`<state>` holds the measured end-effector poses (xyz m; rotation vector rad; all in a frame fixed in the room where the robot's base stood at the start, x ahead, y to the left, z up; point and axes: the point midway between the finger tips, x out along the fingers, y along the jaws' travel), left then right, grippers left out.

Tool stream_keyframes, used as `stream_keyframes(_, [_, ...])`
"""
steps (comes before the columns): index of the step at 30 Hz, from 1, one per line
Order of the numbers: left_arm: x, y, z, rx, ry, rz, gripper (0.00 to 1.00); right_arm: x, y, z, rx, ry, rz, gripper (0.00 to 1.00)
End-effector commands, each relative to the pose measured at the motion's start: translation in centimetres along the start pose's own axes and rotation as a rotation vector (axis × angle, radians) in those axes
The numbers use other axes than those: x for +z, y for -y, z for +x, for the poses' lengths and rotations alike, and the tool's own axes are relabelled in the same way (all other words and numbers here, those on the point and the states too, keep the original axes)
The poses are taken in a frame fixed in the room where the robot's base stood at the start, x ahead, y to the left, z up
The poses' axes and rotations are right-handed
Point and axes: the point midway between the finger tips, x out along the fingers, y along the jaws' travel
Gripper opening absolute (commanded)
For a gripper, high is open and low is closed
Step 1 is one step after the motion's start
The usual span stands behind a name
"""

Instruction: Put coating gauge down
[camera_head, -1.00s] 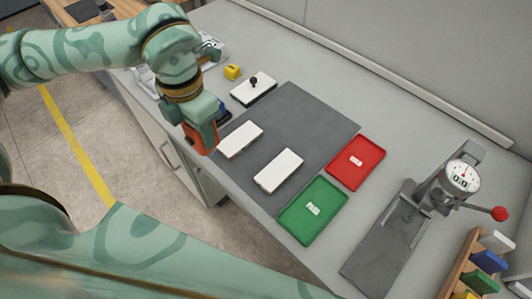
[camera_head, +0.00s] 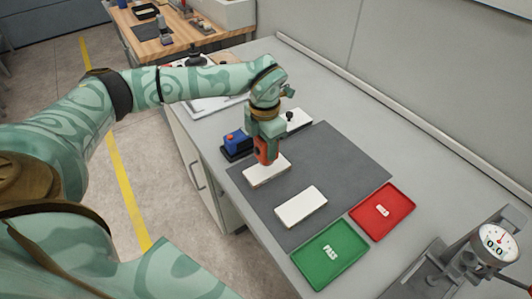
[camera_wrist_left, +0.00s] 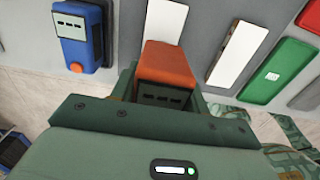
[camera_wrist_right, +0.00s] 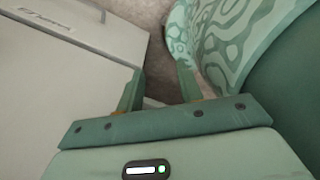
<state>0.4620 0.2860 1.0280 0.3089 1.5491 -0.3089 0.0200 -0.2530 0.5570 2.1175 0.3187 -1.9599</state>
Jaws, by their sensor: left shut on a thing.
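The orange coating gauge (camera_head: 266,151) is in my left gripper (camera_head: 264,138), which is shut on it. In the head view it overlaps the left white panel (camera_head: 267,174) on the grey mat. Whether it touches the panel, I cannot tell. In the left wrist view the gauge (camera_wrist_left: 168,64) sits between the fingers (camera_wrist_left: 164,88), with a white panel (camera_wrist_left: 165,18) just beyond it. A second white panel (camera_head: 301,207) lies on the mat. My right gripper (camera_wrist_right: 158,88) shows in its wrist view, fingers apart and empty, beside a pale cabinet.
A blue device (camera_head: 236,140) on a dark base stands left of the grey mat (camera_head: 345,160). A green tray (camera_head: 329,272) marked PASS and a red tray (camera_head: 382,227) are at the mat's right. A dial gauge stand (camera_head: 492,248) is at far right.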

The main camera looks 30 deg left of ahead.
Motion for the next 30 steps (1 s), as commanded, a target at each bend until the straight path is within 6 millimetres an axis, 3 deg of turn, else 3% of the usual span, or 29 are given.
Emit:
stream_keyframes(9, [0.4, -0.2, 3.7, -0.001, -0.001, -0.001, 0.17, 0.2, 0.0, 0.6, 0.000, 0.004, 0.001, 0.36])
stream_keyframes(19, [0.4, -0.3, 3.9, 0.000, 0.000, -0.001, 0.17, 0.3, 0.1, 0.6, -0.001, 0.005, 0.000, 0.36])
stream_keyframes(20, [0.4, -0.3, 3.9, 0.000, 0.000, -0.001, 0.51, 0.3, 0.1, 0.6, -0.001, 0.005, 0.000, 0.36])
stream_keyframes(22, [0.4, -0.3, 3.9, 0.000, 0.000, -0.001, 0.67, 0.3, 0.1, 0.6, -0.001, 0.005, 0.000, 0.36])
stream_keyframes(30, [0.4, -0.3, 3.8, 0.000, 0.000, -0.001, 0.67, 0.3, 0.1, 0.6, -0.002, 0.005, -0.001, 0.36])
